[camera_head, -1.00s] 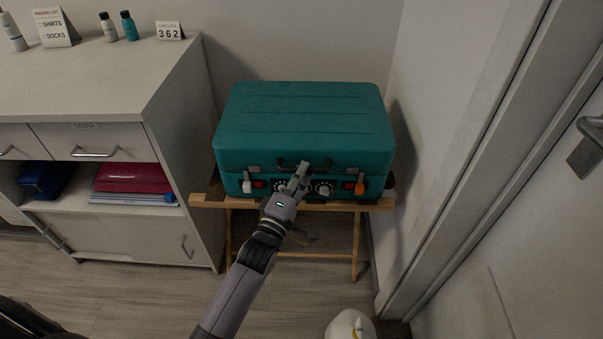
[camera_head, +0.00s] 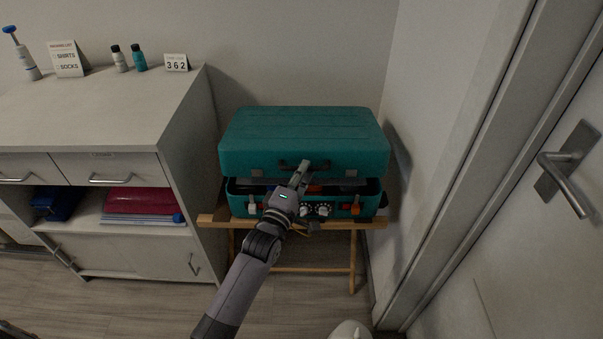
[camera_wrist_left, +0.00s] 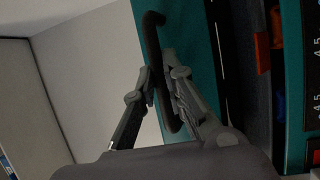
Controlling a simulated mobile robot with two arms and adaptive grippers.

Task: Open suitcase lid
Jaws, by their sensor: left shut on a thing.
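The teal suitcase (camera_head: 338,207) sits on a wooden folding stand. Its lid (camera_head: 300,135) is raised a little at the front, with a dark gap between lid and base. My left gripper (camera_head: 304,168) is at the lid's front edge, shut on the black handle (camera_head: 285,165). In the left wrist view the handle (camera_wrist_left: 152,40) passes between the fingers (camera_wrist_left: 163,95). Red and blue items show inside the gap, mostly hidden. Latches and number dials (camera_head: 322,210) are on the base's front. My right gripper is not in view.
The wooden stand (camera_head: 208,217) holds the suitcase. A wall and a door with a metal handle (camera_head: 565,180) are close on the right.

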